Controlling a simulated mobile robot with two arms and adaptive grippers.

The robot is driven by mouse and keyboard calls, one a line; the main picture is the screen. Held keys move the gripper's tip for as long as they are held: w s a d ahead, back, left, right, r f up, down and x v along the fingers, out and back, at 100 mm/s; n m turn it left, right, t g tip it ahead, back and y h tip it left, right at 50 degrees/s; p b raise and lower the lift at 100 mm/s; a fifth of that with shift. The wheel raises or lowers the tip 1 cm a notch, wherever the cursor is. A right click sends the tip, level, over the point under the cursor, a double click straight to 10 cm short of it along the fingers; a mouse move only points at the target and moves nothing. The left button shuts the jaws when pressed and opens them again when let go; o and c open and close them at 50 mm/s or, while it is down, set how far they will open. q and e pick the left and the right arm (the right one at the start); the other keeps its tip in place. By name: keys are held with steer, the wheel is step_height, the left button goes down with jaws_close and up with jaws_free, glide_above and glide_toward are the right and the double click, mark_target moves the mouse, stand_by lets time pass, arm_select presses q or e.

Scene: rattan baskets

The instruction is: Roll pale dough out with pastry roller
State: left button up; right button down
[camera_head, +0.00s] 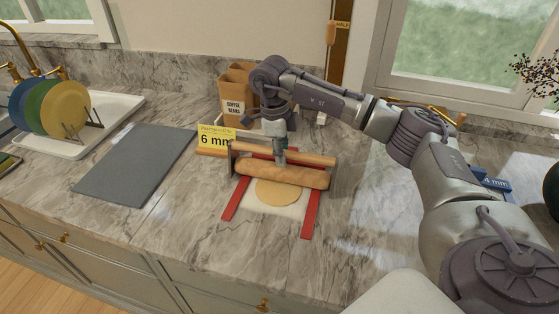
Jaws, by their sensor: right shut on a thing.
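The pastry roller (283,177) is a wooden cylinder in a grey end frame, with a thinner wooden handle bar behind it. It lies across two red strips (310,214). The pale dough (278,192) is a flat, roundish sheet on a whitish mat (291,210) between the strips. The roller covers its far edge. My right gripper (281,158) points down and is shut on the roller's handle bar; its fingertips are small and partly hidden. I cannot tell whether the roller presses on the dough. My left gripper is out of view.
A grey board (136,165) and a white tray (75,146) with plates lie left. A blue "4 mm" piece (491,181) is right, beyond my arm. The counter in front is clear.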

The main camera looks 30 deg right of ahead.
steer(key=shift+w+d, duration=0.4)
steer(key=shift+s+a+p, duration=0.35)
steer(key=shift+s+a, duration=1.05)
steer(key=shift+a, duration=0.2)
steer(key=shift+s+a+p, duration=0.3)
steer(key=shift+s+a, duration=1.05)
steer(key=shift+a, duration=0.2)
steer(key=shift+w+d+f+b, duration=0.1)
steer(key=shift+w+d+b, duration=0.6)
steer(key=shift+w+d, duration=0.6)
steer(key=shift+w+d+b, duration=0.15)
steer(key=shift+w+d, duration=0.65)
steer(key=shift+d, duration=0.25)
steer(key=shift+w+d+b, duration=0.15)
steer(key=shift+w+d, duration=0.65)
steer(key=shift+d, duration=0.2)
steer(key=shift+s+a, duration=0.5)
steer(key=shift+a, duration=0.05)
steer(key=shift+s+a+p, duration=0.35)
steer(key=shift+s+a, duration=0.9)
steer(key=shift+a, duration=0.2)
steer(key=shift+s+a+p, duration=0.35)
steer(key=shift+s+a, duration=0.9)
steer(key=shift+a, duration=0.2)
steer(key=shift+r, duration=0.2)
